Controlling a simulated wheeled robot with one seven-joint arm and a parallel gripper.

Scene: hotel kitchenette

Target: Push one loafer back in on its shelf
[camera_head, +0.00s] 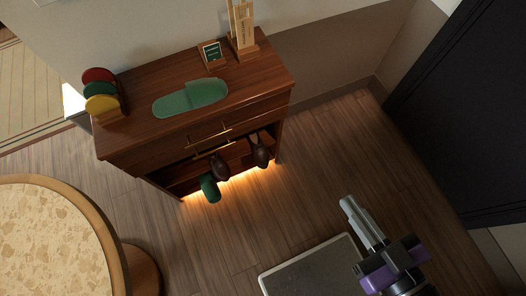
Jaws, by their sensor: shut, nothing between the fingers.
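A green shoe or slipper (210,187) protrudes lower down, left of the loafers. My gripper (349,202) is shut and empty, over the floor to the right and in front of the cabinet, apart from the shoes. The inner parts of the shoes are hidden under the cabinet top.
A green slipper-shaped mat (190,97), round coloured discs (100,90), a small sign (211,53) and a wooden holder (242,35) stand on the cabinet top. A round table (112,255) is at the lower left. Wooden floor (290,205) is clear before the cabinet.

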